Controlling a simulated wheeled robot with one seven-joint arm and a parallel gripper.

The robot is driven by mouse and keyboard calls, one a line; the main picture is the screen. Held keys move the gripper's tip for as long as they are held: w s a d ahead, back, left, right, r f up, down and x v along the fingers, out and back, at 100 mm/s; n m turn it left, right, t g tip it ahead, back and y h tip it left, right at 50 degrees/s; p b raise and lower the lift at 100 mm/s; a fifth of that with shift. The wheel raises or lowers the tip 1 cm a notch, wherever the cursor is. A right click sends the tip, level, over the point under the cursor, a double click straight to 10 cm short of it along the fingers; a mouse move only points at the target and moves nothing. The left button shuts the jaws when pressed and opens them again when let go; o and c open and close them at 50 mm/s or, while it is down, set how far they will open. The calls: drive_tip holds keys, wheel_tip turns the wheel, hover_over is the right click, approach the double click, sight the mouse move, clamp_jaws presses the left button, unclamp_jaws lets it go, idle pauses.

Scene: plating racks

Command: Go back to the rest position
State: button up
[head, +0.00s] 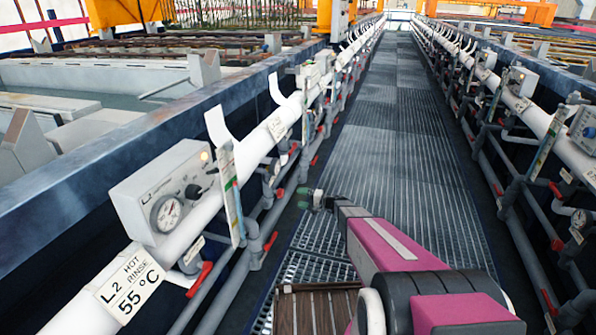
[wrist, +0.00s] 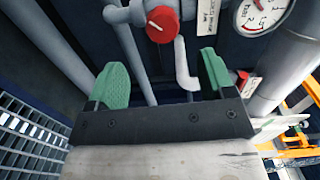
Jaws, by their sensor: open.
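My gripper (head: 316,199) shows in the head view at the far end of my magenta and grey arm, above the grated walkway and near the pipes along its left side. In the wrist view my gripper (wrist: 165,88) has two green fingertips standing wide apart, with nothing held between them. Beyond the fingers are a red round knob (wrist: 162,27) on a grey pipe and a white bent pipe (wrist: 187,68). The fingers look apart from the knob, though the exact distance cannot be told.
A grey control box with a gauge (head: 168,198) and an "L2 HOT RINSE 55 °C" sign (head: 130,285) are on the left rail. Red-handled valves line both sides. The grated walkway (head: 385,130) runs clear into the distance. A gauge (wrist: 262,14) is at the wrist view's upper right.

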drive_tip(key=s+d+r+n+g+h, duration=0.1)
drive_tip(key=s+r+g+h, duration=0.15)
drive_tip(key=s, duration=0.55)
drive_tip(key=s+r+n+g+h, duration=0.1)
drive_tip(key=s+n+g+h, duration=0.2)
drive_tip(key=s, duration=0.5)
drive_tip(key=s+d+r+h, duration=0.3)
drive_tip(key=s+d+h, duration=0.2)
drive_tip(key=s+d, duration=0.1)
drive_tip(key=s+d+r+h, duration=0.3)
drive_tip(key=s+d+h, duration=0.3)
drive_tip(key=s, duration=0.1)
drive_tip(key=shift+s+r, duration=0.35)
drive_tip(key=shift+s, duration=0.05)
